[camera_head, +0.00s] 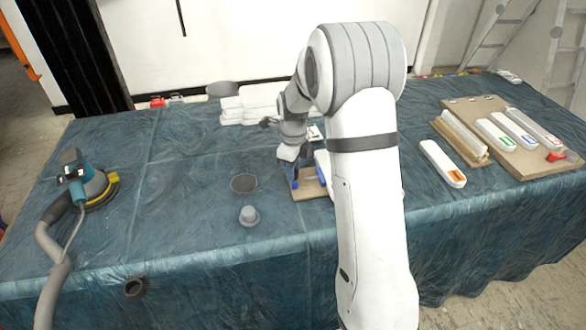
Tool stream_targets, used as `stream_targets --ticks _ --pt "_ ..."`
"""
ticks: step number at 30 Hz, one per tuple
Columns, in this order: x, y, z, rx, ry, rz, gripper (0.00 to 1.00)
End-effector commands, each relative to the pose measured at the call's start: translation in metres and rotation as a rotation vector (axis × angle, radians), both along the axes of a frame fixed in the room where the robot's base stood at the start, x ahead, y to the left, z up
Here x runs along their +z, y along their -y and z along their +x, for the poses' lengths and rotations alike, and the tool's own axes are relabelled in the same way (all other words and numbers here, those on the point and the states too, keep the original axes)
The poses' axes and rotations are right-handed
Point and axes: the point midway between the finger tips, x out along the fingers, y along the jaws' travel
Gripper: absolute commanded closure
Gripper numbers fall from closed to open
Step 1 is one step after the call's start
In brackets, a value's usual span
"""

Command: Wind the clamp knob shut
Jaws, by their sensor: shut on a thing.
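My gripper (292,170) points down at the left end of a small wooden board (308,194) near the middle of the table. It is shut on the clamp knob, which is mostly hidden by the fingers. A blue part (321,175) of the clamp shows to the right of the gripper, above the board. My white forearm covers the right side of the board and whatever lies behind it. How far the clamp is closed cannot be seen.
A sander (90,185) with a hose stands at the left. A grey knob-like piece (249,216) and a dark disc (244,183) lie left of the board. White blocks (250,103) sit behind. A tool board (520,140) and a white bar (443,163) are at right.

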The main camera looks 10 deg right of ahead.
Motion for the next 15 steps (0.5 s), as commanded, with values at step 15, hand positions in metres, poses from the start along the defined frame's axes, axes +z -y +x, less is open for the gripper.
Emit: stream_targets --ticks 15 --pt "0.0006 0.0 0.0007 -0.475 0.003 0.0 0.95"
